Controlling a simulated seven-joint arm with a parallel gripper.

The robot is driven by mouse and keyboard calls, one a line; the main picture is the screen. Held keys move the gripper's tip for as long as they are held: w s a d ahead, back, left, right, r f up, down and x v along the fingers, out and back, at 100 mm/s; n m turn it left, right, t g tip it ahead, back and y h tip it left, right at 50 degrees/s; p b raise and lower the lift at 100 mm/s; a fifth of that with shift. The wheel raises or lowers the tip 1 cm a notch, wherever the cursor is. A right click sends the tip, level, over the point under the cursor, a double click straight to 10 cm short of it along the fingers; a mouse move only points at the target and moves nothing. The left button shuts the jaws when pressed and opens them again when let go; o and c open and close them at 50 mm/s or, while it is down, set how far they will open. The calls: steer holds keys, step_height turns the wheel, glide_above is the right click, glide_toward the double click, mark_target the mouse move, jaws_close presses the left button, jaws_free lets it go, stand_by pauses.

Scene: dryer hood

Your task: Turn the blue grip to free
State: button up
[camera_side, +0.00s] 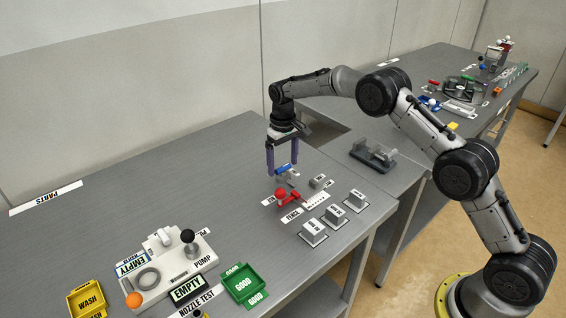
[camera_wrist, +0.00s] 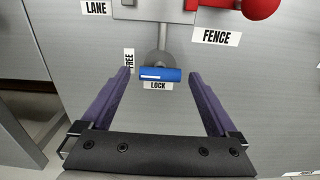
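The blue grip (camera_wrist: 160,75) is a short blue bar with a white stripe, on the end of a grey lever (camera_wrist: 164,42). In the wrist view it lies crosswise just above the LOCK label (camera_wrist: 158,86), with the FREE label (camera_wrist: 129,60) to its left. The blue grip also shows in the side view (camera_side: 284,169). My gripper (camera_wrist: 160,72) is open, with a purple finger on each side of the blue grip and a gap on both sides. In the side view my gripper (camera_side: 283,173) points down at the grip.
A red knob (camera_side: 280,194) and red bar stand close by, near the FENCE label (camera_wrist: 216,37) and LANE label (camera_wrist: 96,8). Several grey blocks (camera_side: 335,215) stand nearer the table's edge. A pump fixture (camera_side: 165,262) and green tray (camera_side: 243,284) stand at the lower left.

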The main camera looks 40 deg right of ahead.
mark_target(283, 167)
step_height(283, 167, up, 14)
stand_by(0.8)
steer(key=shift+f, duration=0.1)
